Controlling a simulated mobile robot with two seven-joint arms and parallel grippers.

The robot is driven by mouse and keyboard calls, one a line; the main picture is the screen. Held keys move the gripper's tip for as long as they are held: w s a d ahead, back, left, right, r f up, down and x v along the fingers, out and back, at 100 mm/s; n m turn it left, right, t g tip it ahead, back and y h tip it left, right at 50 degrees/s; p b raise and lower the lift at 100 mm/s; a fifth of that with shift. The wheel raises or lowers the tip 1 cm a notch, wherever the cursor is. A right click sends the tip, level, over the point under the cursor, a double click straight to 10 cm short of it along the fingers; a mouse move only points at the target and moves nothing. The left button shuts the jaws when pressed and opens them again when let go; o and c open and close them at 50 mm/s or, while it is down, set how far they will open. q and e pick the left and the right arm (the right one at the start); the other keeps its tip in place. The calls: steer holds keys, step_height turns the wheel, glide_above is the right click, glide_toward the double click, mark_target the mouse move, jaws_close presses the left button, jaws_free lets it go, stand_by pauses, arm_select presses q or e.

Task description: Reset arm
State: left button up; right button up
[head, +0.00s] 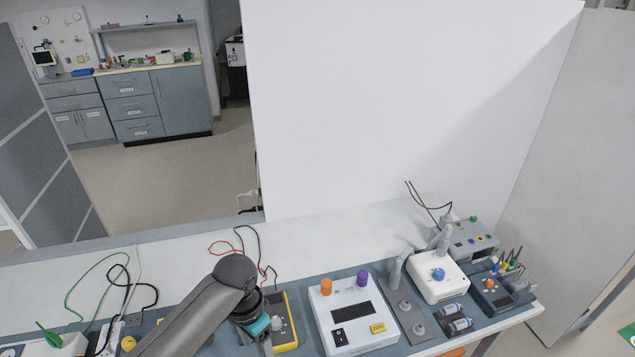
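My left arm comes in from the bottom left and bends down at a dark joint. Its dark end (249,314), with a teal part, is over the left side of a yellow-edged grey device (284,320) on the bench. The fingertips cannot be made out, and I cannot tell whether they touch anything. My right gripper is not in view.
The bench (330,236) holds a white box (353,338) with orange and purple knobs, a white unit (439,287) with a blue knob, a grey unit (473,240) and small cylinders (459,325). Loose cables (123,285) lie left. A white panel (400,100) stands behind.

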arm_select(q)
steer(key=s+d+n+t+h, duration=0.2)
steer(key=s+d, duration=0.1)
steer(key=s, duration=0.6)
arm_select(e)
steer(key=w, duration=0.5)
arm_select(q)
steer(key=s+a+r+n+t+y, duration=0.2)
steer(key=s+a+r+n, duration=0.2)
steer(key=s+a+r, duration=0.4)
step_height(320, 180, down, 32)
steer(key=s+g+b, duration=0.1)
steer(key=s+b, duration=0.1)
steer(key=b, duration=0.7)
steer(key=s+a+f+b, duration=0.1)
steer(key=s+f+b, duration=0.3)
steer(key=s+f, duration=0.4)
steer(key=s+f+g+b, duration=0.1)
steer(key=s+f+b, duration=0.3)
steer(key=s+f, duration=0.4)
step_height(320, 180, down, 7)
steer(key=shift+a+f+m+g+b, duration=0.1)
steer(key=shift+a+m+g+b, duration=0.2)
steer(key=shift+a, duration=0.1)
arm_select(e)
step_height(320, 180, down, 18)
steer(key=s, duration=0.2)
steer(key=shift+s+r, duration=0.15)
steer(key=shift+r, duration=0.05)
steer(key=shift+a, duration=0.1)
